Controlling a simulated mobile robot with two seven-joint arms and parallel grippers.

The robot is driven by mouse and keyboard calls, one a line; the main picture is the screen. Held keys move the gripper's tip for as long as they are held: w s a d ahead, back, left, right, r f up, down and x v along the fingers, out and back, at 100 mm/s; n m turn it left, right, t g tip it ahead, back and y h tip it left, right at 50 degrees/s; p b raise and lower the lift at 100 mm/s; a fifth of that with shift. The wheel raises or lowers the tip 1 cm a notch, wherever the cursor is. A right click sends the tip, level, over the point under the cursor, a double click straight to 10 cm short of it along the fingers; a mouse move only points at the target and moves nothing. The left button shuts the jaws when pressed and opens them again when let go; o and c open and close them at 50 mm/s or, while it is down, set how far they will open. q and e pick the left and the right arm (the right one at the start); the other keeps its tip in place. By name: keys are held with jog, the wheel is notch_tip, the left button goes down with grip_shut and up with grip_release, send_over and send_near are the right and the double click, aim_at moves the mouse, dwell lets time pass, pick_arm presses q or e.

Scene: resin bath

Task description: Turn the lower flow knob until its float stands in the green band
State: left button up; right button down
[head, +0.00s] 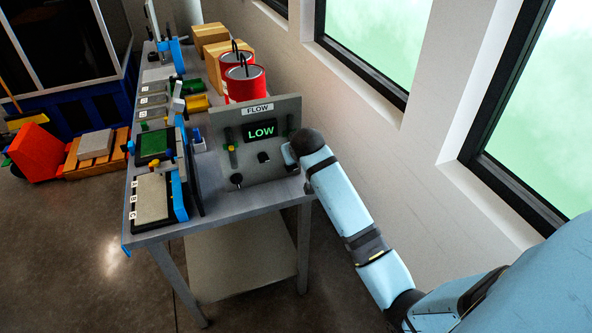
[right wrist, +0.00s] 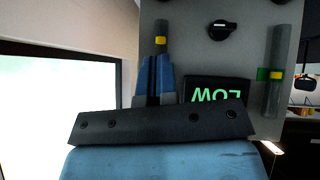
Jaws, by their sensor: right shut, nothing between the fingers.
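The grey flow panel (head: 282,112) stands upright on the bench, and its display (head: 261,130) reads LOW. A dark knob (head: 263,157) sits below the display and also shows in the right wrist view (right wrist: 222,29). Another dark knob (head: 237,180) is lower left. The left tube (head: 230,130) has a yellow float beside a green band; in the upside-down right wrist view this float (right wrist: 275,74) lies level with the band. A second tube's yellow float (right wrist: 160,40) shows above my fingers; its band is hidden. My right gripper (right wrist: 154,78) is shut and empty before that second tube.
Red cans (head: 244,84) and cardboard boxes (head: 228,55) stand behind the panel. Trays and a green-topped device (head: 154,144) crowd the bench's left side. The wall and windows are close on the right. A narrow strip of bench is bare before the panel.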

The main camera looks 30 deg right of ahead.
send_over(295, 165)
jog(key=s+a, duration=0.2)
jog(key=s, duration=0.1)
notch_tip(295, 165, down, 6)
jog(key=f, duration=0.2)
jog(key=w+f, duration=0.1)
jog(key=shift+d+f+p, duration=0.25)
jog(key=shift+d+p, duration=0.05)
jog(key=shift+d+f, duration=0.1)
jog(key=shift+f, duration=0.45)
jog(key=shift+s+r+p, duration=0.1)
jog(key=shift+p, duration=0.2)
jog(key=shift+d+y+p, duration=0.2)
jog(key=shift+y+p, duration=0.15)
jog(key=shift+y, duration=0.25)
jog(key=shift+d+m+y+p, duration=0.15)
jog(key=shift+m+y+p, duration=0.25)
jog(key=shift+m+p, duration=0.1)
